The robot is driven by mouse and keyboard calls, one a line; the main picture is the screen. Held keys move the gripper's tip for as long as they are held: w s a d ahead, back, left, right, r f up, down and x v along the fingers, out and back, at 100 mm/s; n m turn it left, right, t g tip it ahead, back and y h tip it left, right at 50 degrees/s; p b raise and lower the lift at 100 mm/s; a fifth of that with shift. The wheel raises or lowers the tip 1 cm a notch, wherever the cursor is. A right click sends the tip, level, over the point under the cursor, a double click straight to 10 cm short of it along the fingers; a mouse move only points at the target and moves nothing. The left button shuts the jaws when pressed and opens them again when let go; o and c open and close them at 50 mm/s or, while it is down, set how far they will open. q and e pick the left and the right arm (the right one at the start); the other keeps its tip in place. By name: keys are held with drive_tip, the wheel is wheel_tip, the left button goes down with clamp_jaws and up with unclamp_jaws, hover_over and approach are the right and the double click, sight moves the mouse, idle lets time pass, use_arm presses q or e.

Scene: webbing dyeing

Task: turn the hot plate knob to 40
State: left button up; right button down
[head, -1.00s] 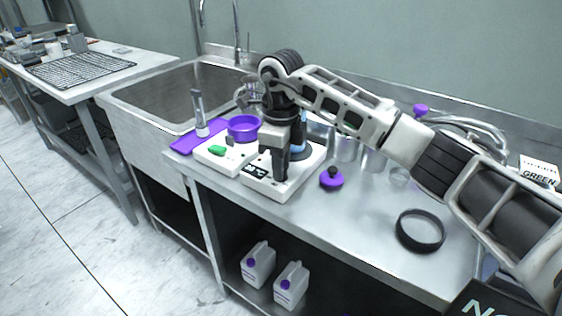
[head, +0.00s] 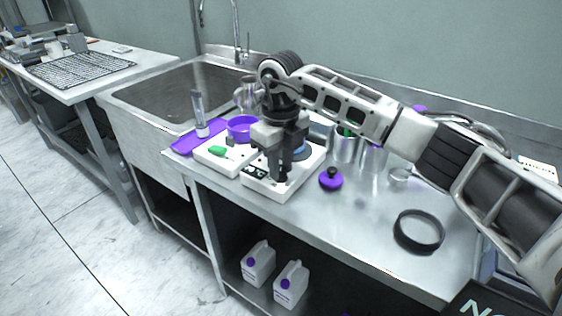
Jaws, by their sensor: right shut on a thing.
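The hot plate (head: 268,187) is a white box with a dark display (head: 254,172) on its front panel. It stands on the steel counter beside the sink. My right gripper (head: 282,176) points down over its front panel and is shut on the knob, which the fingers mostly hide. The knob's setting and the display's figures are too small to read. My left gripper is not in view.
A second white device (head: 216,160) with a green part and a purple bowl (head: 243,128) stand left of the hot plate. A purple lidded piece (head: 331,179) and metal beakers (head: 345,148) are to the right. A black ring (head: 419,231) lies on otherwise clear front-right counter.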

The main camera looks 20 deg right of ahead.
sight(281, 167)
drive_tip(key=m, duration=0.6)
drive_tip(key=shift+r, duration=0.1)
drive_tip(key=shift+w+m, duration=0.1)
drive_tip(key=shift+m, duration=0.2)
idle(0.3)
drive_tip(key=c, duration=1.2)
unclamp_jaws()
wheel_tip(281, 167, up, 16)
